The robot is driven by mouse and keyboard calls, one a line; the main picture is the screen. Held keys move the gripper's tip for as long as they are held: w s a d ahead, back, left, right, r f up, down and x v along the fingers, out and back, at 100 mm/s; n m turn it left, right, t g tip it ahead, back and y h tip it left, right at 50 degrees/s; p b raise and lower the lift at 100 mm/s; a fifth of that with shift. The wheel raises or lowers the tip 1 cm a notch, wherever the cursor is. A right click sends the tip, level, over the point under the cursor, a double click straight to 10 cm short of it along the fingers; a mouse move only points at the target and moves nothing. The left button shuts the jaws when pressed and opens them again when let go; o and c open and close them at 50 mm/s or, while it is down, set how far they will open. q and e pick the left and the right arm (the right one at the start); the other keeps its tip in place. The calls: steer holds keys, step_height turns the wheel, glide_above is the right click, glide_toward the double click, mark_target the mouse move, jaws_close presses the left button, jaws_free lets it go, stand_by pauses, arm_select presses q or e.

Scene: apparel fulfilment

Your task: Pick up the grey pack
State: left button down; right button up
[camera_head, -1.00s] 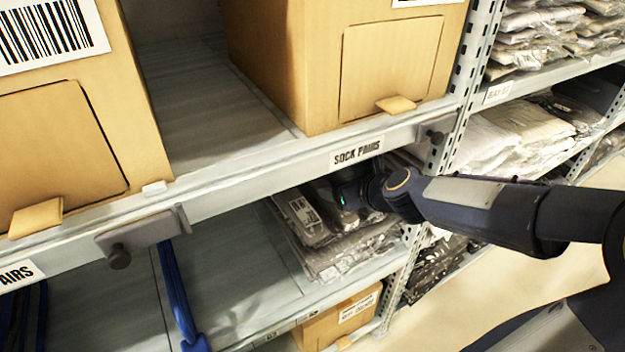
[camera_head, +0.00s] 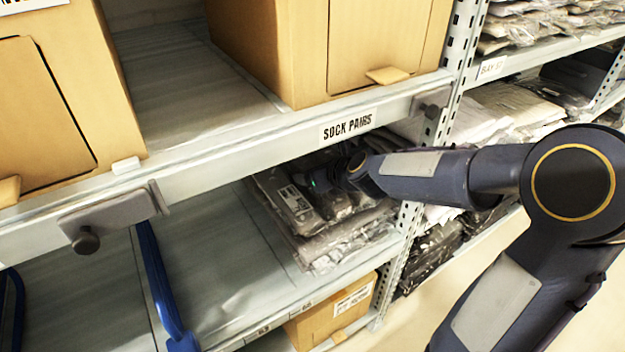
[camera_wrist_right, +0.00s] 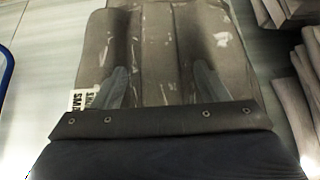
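Clear-wrapped grey packs lie in a pile on the lower shelf under the "SOCK PAIRS" label; one grey pack (camera_head: 296,203) with a white label is on top at the left. My right arm comes in from the right, and my right gripper (camera_head: 318,181) is at this pack, partly hidden in the shelf's shadow. In the right wrist view the grey pack (camera_wrist_right: 163,55) fills the middle, with lengthwise folds and a white tag. The right fingers (camera_wrist_right: 162,75) stand apart over it, with its middle between them. Whether they touch it is unclear. My left gripper is out of view.
The upper shelf's front beam (camera_head: 215,160) runs just above the arm. A metal upright (camera_head: 402,232) stands right of the pile. Blue dividers (camera_head: 160,285) are at the left, with bare shelf (camera_head: 225,255) between. Other packs (camera_wrist_right: 298,75) lie close at right in the wrist view.

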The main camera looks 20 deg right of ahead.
steer(key=c, duration=1.2)
steer(key=shift+c, duration=0.4)
steer(key=shift+r, duration=0.15)
